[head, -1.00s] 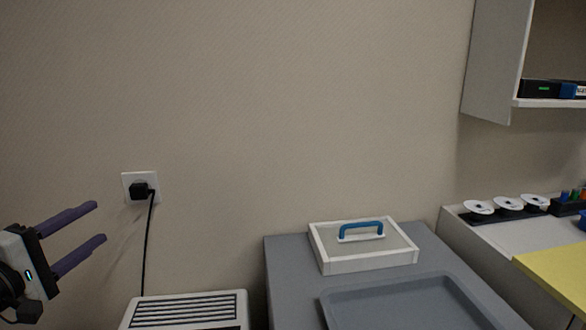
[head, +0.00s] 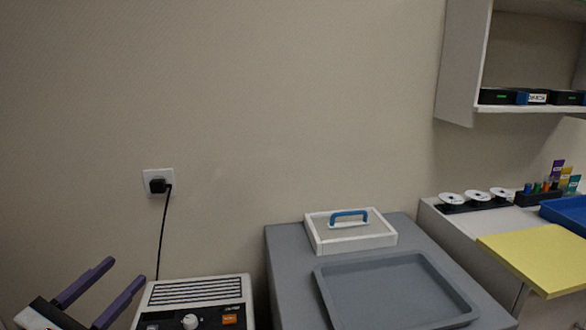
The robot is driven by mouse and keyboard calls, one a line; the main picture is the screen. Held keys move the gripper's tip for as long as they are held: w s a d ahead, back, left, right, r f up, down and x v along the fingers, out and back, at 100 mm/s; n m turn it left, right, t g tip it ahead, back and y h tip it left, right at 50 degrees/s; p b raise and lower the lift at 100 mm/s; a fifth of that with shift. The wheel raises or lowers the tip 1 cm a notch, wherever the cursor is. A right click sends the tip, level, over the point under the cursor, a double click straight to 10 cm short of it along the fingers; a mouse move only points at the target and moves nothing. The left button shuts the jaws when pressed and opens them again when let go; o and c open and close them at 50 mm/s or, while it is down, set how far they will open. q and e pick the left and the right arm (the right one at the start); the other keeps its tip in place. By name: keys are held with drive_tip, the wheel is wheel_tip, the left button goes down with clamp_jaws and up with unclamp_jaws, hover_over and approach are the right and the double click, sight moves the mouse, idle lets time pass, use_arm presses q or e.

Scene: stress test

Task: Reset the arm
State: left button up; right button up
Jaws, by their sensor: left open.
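My left gripper (head: 122,282) is at the lower left of the head view, with two purple fingers spread apart and nothing between them. Its fingers point up and to the right, just left of a white vented unit. Part of its body is cut off by the bottom edge. A black plug (head: 158,186) sits in a white wall socket (head: 151,176) above the gripper, apart from it. My right gripper is not in view.
The white vented unit (head: 207,291) has a knob and an orange switch. A grey cabinet (head: 287,262) bears a white box with a blue handle (head: 324,242) and an empty grey tray (head: 390,292). A yellow board (head: 535,258) lies on the right counter. Black cord hangs from the plug.

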use_arm(q)
drive_tip(key=s+d+f+n+g+y+p, duration=0.1)
drive_tip(key=s+d+f+n+g+p, duration=0.1)
drive_tip(key=s+d+f+n, duration=0.65)
drive_tip(key=s+a+f+n+g+y+p, duration=0.15)
drive_tip(key=f+n, duration=0.45)
drive_tip(key=n, duration=0.8)
drive_tip(key=s+d+f+n+g+y+p, duration=0.25)
drive_tip(key=s+d+f+n, duration=0.35)
drive_tip(key=n, duration=0.5)
drive_tip(key=s+d+f+n+g+h, duration=0.3)
drive_tip(key=s+d+f+n+g, duration=0.1)
drive_tip(key=s+d+n, duration=0.3)
drive_tip(key=shift+s+f+p, duration=0.45)
drive_tip(key=shift+s+f, duration=0.05)
drive_tip(key=shift+f, duration=0.4)
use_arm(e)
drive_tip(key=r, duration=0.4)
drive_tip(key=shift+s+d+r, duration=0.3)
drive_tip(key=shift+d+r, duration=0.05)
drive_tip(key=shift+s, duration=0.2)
use_arm(q)
drive_tip(key=shift+a, duration=0.1)
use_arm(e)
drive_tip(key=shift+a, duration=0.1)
